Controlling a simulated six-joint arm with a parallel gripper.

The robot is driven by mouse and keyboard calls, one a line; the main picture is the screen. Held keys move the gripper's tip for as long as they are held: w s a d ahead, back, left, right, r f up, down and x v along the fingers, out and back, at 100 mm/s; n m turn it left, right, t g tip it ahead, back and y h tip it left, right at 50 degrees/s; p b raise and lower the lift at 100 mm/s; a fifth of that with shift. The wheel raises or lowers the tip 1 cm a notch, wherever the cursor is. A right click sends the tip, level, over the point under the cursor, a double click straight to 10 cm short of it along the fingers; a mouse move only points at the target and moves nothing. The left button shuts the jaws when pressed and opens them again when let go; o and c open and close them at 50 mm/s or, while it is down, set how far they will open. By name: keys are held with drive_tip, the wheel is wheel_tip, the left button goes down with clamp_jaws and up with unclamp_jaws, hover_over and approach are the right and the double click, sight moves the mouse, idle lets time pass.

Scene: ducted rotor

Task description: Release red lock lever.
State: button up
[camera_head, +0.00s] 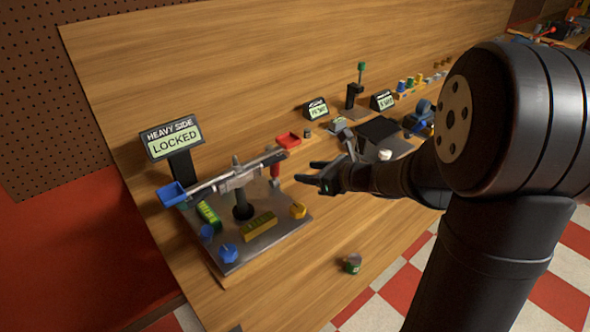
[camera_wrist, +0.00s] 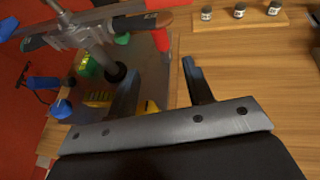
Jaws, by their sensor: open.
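The balance stand has a grey beam (camera_head: 235,178) on a dark central post above a metal base plate (camera_head: 262,236). The red lock lever (camera_head: 275,172) stands upright under the beam's right end; a red part that looks like it shows in the wrist view (camera_wrist: 122,38). My gripper (camera_head: 305,171) is open and empty, just right of the lever and apart from it. In the wrist view its two fingers (camera_wrist: 162,68) point toward the stand, with nothing between them. A sign (camera_head: 173,138) behind the stand reads "HEAVY SIDE LOCKED".
Yellow, green and blue pieces sit on the plate. A small green-topped jar (camera_head: 352,263) stands near the table's front edge. Other devices stand further right.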

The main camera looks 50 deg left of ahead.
sight(274, 170)
drive_tip(key=shift+v, duration=1.05)
drive_tip(key=shift+c, duration=0.5)
drive_tip(key=shift+f, duration=0.15)
drive_tip(key=c, duration=0.3)
drive_tip(key=f+m, duration=0.1)
drive_tip(key=m, duration=0.1)
drive_tip(key=f+m+g+y, duration=0.1)
drive_tip(key=m, duration=0.1)
drive_tip(key=f+m, duration=0.1)
drive_tip(key=f, duration=0.1)
drive_tip(key=shift+s+d+m+g, duration=0.25)
drive_tip(key=shift+d+m+g, duration=0.05)
drive_tip(key=shift+m, duration=0.1)
clamp_jaws()
drive_tip(key=d+f+m+y, duration=0.1)
drive_tip(key=m, duration=0.3)
drive_tip(key=w+d+f+m+y, duration=0.1)
drive_tip(key=m+y, duration=0.1)
drive_tip(key=m, duration=0.2)
drive_tip(key=d+f+m+y, duration=0.1)
drive_tip(key=f+m, duration=0.1)
drive_tip(key=m, duration=0.2)
drive_tip(key=shift+w+y, duration=0.25)
drive_tip(key=shift+y, duration=0.15)
drive_tip(key=x, duration=1.4)
drive_tip(key=shift+w, duration=0.15)
